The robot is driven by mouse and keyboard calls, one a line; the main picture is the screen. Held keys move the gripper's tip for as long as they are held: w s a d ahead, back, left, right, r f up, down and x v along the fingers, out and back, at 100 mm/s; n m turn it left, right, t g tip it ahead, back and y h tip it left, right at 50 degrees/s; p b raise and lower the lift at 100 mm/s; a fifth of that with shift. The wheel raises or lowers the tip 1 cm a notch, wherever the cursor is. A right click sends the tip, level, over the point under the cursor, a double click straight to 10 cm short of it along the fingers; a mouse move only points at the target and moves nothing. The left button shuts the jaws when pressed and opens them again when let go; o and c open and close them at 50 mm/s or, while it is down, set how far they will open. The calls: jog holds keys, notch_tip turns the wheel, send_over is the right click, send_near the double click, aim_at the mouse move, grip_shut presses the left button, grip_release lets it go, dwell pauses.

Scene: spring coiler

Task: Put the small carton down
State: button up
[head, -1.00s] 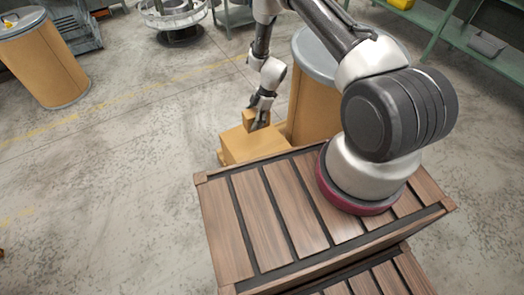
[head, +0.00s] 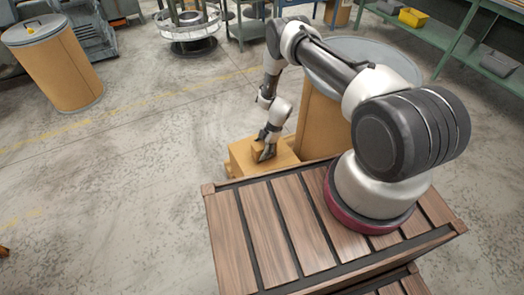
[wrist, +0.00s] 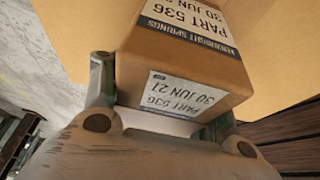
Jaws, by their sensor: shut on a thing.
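My gripper (head: 266,150) is shut on the small carton (head: 259,147), a brown box with white labels. In the wrist view the small carton (wrist: 185,65) sits between the two fingers, and its labels read "PART 536". In the head view it is low over the top of a larger brown carton (head: 240,164), mostly behind my gripper. The larger carton's plain surface (wrist: 80,30) fills much of the wrist view behind it. I cannot tell whether the two cartons touch.
A tall brown drum with a grey lid (head: 322,118) stands close right of the larger carton. My slatted wooden deck (head: 245,225) is in front. Another drum (head: 60,70) stands at the far left, with open concrete floor (head: 140,150) between.

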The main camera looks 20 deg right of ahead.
jog(key=o, duration=1.5)
